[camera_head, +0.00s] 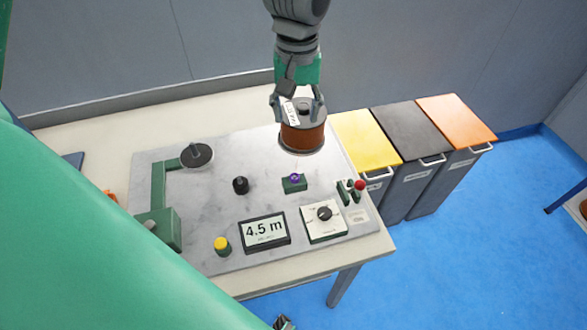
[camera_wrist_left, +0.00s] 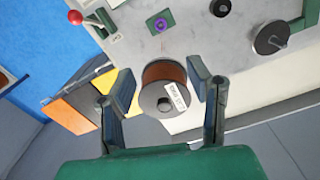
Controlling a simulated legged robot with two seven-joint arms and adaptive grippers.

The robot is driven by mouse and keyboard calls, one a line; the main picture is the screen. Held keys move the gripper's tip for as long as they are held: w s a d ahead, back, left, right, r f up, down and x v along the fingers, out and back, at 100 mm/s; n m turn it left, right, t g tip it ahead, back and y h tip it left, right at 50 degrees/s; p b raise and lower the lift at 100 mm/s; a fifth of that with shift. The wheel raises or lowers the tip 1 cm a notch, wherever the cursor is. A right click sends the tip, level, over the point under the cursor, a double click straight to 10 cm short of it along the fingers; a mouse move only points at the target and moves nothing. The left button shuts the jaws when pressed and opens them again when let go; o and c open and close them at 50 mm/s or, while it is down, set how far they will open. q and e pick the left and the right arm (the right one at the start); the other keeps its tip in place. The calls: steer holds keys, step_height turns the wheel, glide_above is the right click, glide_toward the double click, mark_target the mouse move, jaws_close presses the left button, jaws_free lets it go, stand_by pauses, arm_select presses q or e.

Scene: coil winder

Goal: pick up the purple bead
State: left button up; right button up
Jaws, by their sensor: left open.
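The purple bead (camera_head: 295,177) sits on a small green block (camera_head: 294,186) on the grey marbled panel. It also shows near the top of the left wrist view (camera_wrist_left: 160,24). My left gripper (camera_head: 298,108) is behind the bead in the head view, pointing down. Its fingers are spread on either side of a copper-brown spool (camera_head: 302,138) with dark flanges and a white label. In the left wrist view the spool (camera_wrist_left: 164,72) lies between the open fingers, with gaps visible at both sides.
The panel (camera_head: 225,205) carries a black knob (camera_head: 240,185), a yellow button (camera_head: 221,245), a display reading 4.5 m (camera_head: 264,232), a dial (camera_head: 323,221), a red-topped lever (camera_head: 359,186) and a green winder arm (camera_head: 158,195). Yellow, black and orange-lidded bins (camera_head: 455,118) stand right.

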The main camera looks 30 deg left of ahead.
arm_select(q)
step_height(320, 180, down, 5)
steer(key=d+b, duration=0.1)
steer(key=b, duration=0.5)
glide_above(296, 176)
step_height(296, 176, down, 9)
steer(key=shift+w+r, duration=0.1)
steer(key=shift+d+f, duration=0.3)
steer(key=shift+f, duration=0.1)
steer(key=f, duration=0.3)
steer(key=a+f, duration=0.1)
steer(key=shift+s+f, duration=0.25)
steer(key=shift+f, duration=0.1)
steer(key=shift+a+f+b, duration=0.15)
steer(key=shift+f+b, duration=0.1)
steer(key=shift+b, duration=0.05)
steer(key=shift+d, duration=0.2)
steer(key=shift+c, duration=0.8)
steer(key=shift+d+r, duration=0.1)
steer(key=shift+d, duration=0.1)
steer(key=c, duration=0.6)
